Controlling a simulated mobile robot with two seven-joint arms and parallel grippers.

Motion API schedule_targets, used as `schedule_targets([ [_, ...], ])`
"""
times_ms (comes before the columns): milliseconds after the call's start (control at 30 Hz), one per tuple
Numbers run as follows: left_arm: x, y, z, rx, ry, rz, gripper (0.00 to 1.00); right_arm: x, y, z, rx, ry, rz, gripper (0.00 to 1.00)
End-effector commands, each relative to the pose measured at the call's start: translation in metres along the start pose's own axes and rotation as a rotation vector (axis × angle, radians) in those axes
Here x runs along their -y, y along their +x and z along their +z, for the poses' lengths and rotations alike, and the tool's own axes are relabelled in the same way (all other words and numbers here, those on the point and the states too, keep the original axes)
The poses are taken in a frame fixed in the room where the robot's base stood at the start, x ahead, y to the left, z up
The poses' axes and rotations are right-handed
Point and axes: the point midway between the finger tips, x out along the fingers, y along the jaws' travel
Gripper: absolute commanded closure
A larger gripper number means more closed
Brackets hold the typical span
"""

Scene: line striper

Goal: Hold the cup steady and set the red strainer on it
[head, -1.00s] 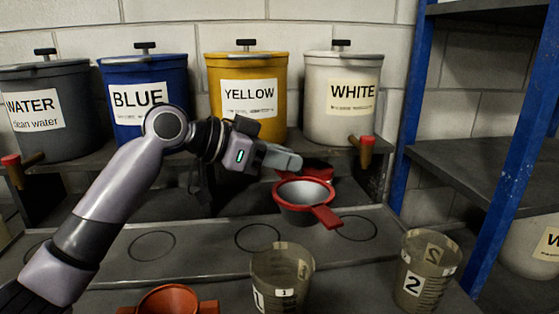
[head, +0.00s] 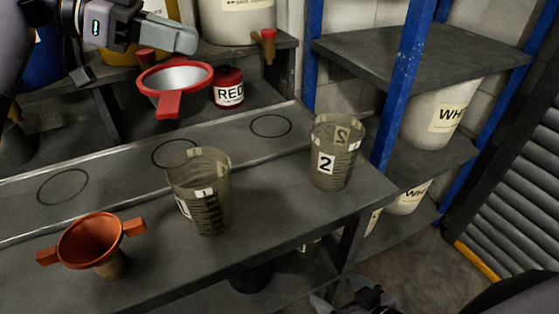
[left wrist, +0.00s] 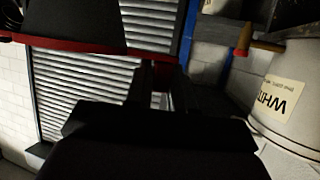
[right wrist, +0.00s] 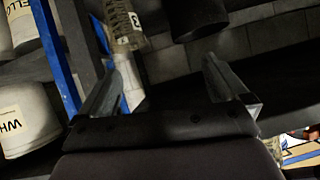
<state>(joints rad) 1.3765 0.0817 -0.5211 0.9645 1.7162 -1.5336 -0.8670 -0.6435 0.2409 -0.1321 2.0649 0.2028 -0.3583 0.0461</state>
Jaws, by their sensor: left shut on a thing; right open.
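The red strainer (head: 181,78) has a grey bowl, a red rim and a red handle pointing toward me. My left gripper (head: 178,38) is shut on it at its far side and holds it in the air behind the cups. Clear cup 1 (head: 205,205) stands upright on the bench, nearer to me than the strainer. Clear cup 2 (head: 335,165) stands upright to its right, near the bench's right end. My right gripper (right wrist: 168,85) is open and empty in the right wrist view; part of it shows low in the head view (head: 350,298), apart from the cups.
An orange funnel (head: 92,241) with two handles stands at the bench's front left. A red can labelled RED (head: 228,92) is beside the strainer. Blue rack posts (head: 398,90) rise right of cup 2. Drawn circles (head: 270,126) on the back strip are empty.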

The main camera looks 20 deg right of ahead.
Motion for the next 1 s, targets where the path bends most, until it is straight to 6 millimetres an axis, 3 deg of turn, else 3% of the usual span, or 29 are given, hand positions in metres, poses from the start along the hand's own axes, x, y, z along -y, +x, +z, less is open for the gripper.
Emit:
schedule_targets([
  [100, 0.000, 0.000, 0.000, 0.000, 0.000, -0.001, 1.00, 0.001, -0.014, -0.049, -0.080, 0.084, -0.082, 0.00],
  [267, 0.000, 0.000, 0.000, 0.000, -0.001, -0.002, 1.00, 0.018, -0.040, -0.108, -0.156, 0.202, -0.229, 0.00],
  [500, 0.000, 0.000, 0.000, 0.000, -0.001, -0.002, 1.00, 0.067, -0.086, -0.181, -0.191, 0.298, -0.509, 0.00],
  [1000, 0.000, 0.000, 0.000, 0.000, -0.001, -0.002, 1.00, 0.110, -0.058, -0.221, -0.158, -0.141, -0.656, 0.00],
])
